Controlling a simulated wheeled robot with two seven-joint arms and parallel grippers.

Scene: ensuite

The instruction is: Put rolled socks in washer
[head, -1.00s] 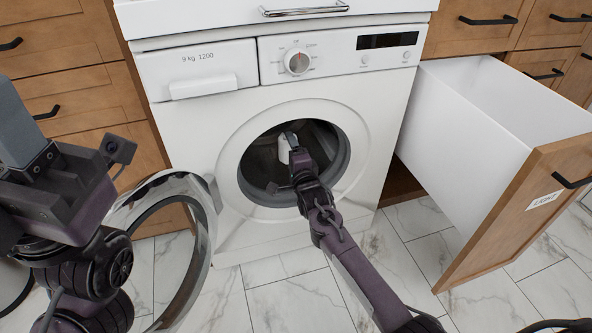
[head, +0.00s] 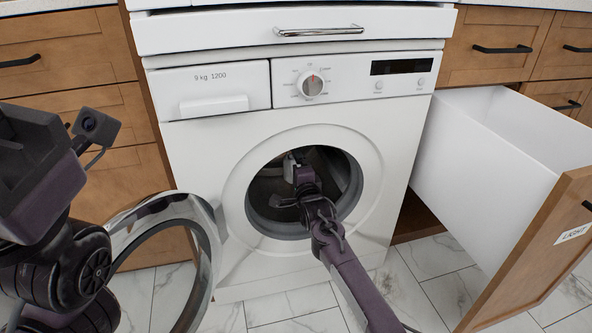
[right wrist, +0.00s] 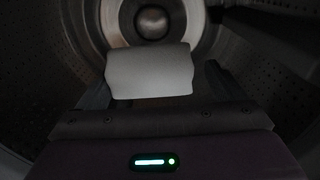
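A pale rolled sock pair (right wrist: 150,72) sits between the fingers of my right gripper (right wrist: 152,88) in the right wrist view. The fingers flank it and appear shut on it. In the head view my right gripper (head: 291,168) is inside the washer's open drum (head: 268,195), with a small pale patch of the sock showing beside it. The white washer (head: 225,135) has its round door (head: 208,245) swung open to the left. My left gripper (head: 40,170) is at the left edge, near the door; its fingers cannot be made out.
A white-sided drawer (head: 480,140) with a wooden front labelled LIGHT (head: 574,233) stands pulled out right of the washer. Wooden cabinets flank the washer, and a white drawer front (head: 215,33) is above it. The marble floor (head: 290,305) in front is partly clear.

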